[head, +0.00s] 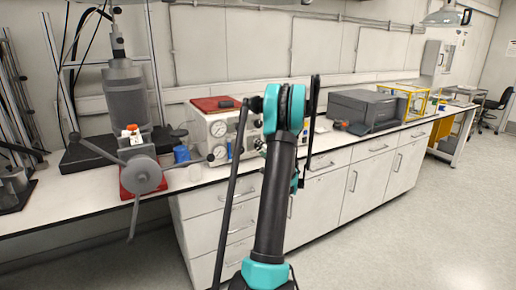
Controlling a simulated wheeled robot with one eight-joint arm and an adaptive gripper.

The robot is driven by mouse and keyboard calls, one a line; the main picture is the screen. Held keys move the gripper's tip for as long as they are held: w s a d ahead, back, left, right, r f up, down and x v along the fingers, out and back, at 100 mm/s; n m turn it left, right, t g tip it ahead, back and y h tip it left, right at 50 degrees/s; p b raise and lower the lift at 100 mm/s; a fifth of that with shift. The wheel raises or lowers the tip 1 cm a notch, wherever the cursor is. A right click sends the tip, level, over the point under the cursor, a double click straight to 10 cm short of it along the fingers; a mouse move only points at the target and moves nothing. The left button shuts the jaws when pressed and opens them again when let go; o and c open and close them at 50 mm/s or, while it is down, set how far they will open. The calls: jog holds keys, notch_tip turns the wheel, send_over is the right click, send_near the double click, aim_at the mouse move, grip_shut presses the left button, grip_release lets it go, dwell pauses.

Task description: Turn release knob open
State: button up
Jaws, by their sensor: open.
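A white control box (211,130) with a red top (215,104) stands on the bench left of my arm. Its front carries round gauges (219,129) and small knobs (220,151). I cannot tell which knob is the release knob. My teal and black arm rises through the middle of the head view and covers the area just right of the box.
A grey reactor (125,95) and a large grey handwheel (142,175) on a red base stand left of the box. A blue container (182,154) is between them. A dark grey machine (365,109) sits farther right. Floor (430,230) is clear at right.

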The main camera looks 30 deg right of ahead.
jog(key=s, duration=0.9)
jog(key=s+a+f+n+g+y, duration=0.1)
jog(key=s+a+n+g+y, duration=0.2)
jog(key=a, duration=1.1)
jog(key=s+a+f+n+g+y, duration=0.15)
jog(key=a+n+g, duration=0.25)
jog(key=a, duration=1.1)
jog(key=s+a+f+n+g+h, duration=0.1)
jog(key=s+a+f+n+g, duration=0.1)
jog(key=s, duration=0.7)
jog(key=s+a+f+n+g+h, duration=0.2)
jog(key=s+a+f, duration=0.2)
jog(key=s, duration=0.5)
jog(key=s+a+f+n+g+h, duration=0.1)
jog(key=s+a+f+n+g, duration=0.1)
jog(key=s, duration=0.6)
jog(key=shift+s+a+f+n+g, duration=0.3)
jog(key=shift+s+a+f+g, duration=0.1)
jog(key=shift+a, duration=0.45)
